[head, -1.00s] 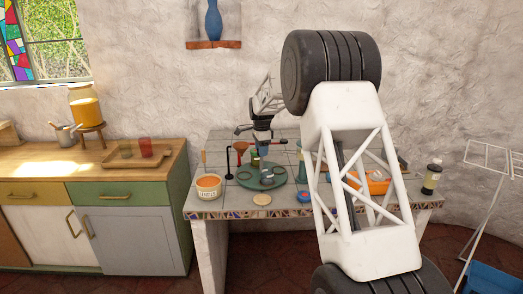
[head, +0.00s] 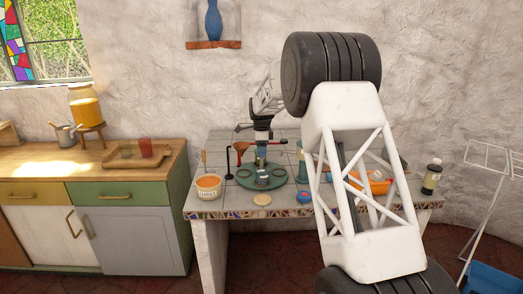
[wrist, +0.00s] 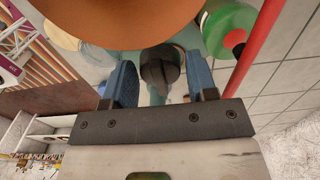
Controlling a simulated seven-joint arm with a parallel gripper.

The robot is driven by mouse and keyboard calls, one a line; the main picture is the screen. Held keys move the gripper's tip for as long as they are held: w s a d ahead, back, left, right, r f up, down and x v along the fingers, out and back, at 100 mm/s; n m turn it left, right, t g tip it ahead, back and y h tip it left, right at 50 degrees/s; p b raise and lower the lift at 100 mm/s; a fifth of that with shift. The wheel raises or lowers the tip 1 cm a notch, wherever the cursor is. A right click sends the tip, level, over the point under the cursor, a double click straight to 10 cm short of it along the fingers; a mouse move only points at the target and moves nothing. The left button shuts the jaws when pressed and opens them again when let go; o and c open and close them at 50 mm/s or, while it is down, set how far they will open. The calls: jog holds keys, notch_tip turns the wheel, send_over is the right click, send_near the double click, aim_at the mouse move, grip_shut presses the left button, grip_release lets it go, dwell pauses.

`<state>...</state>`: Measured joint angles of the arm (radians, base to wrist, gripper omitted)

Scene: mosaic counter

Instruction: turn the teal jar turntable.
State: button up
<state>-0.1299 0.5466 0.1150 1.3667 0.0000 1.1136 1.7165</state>
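The teal turntable (head: 246,183) is a round disc on the tiled counter in the head view, with a few items on it partly hidden by my gripper. My gripper (head: 262,178) points down over the disc. In the wrist view my gripper (wrist: 160,84) has its two blue fingers apart. A dark rounded object (wrist: 160,70) shows between them, with gaps on both sides. A large orange-brown shape (wrist: 125,18) and a green jar with a red spot (wrist: 228,32) lie beyond the fingers. I cannot tell whether a fingertip touches anything.
An orange-filled bowl (head: 208,187) stands left of the turntable, a pale round coaster (head: 262,198) in front, and a blue item (head: 304,196) front right. A black stand (head: 228,161) rises at the left. A dark bottle (head: 431,178) stands at the counter's right end.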

jog(key=shift+o, duration=1.2)
jog(key=shift+r, duration=3.9)
jog(key=shift+s+r, duration=0.1)
jog(key=shift+s+d+r, duration=0.1)
jog(key=shift+s+r, duration=0.05)
jog(key=shift+s, duration=0.05)
jog(key=s+d+r+n, duration=0.3)
jog(key=s+r, duration=0.1)
jog(key=s, duration=0.7)
jog(key=s+d+r+n+t, duration=0.1)
jog(key=s+d+r+n, duration=0.25)
jog(key=s, duration=0.85)
jog(key=s+d+r+n, duration=0.3)
jog(key=s+r, duration=0.1)
jog(key=s, duration=0.7)
jog(key=s+d+f+n, duration=0.1)
jog(key=s+f+n, duration=0.1)
jog(key=s, duration=0.9)
jog(key=s+d+f+n+t, duration=0.1)
jog(key=s+f+n, duration=0.2)
jog(key=s, duration=0.9)
jog(key=s+d+f+n, duration=0.1)
jog(key=s+f+n, duration=0.2)
jog(key=s, duration=0.9)
jog(key=shift+s+d+f+t, duration=0.2)
jog(key=shift+d+f+t, duration=0.15)
jog(key=shift+f, duration=0.6)
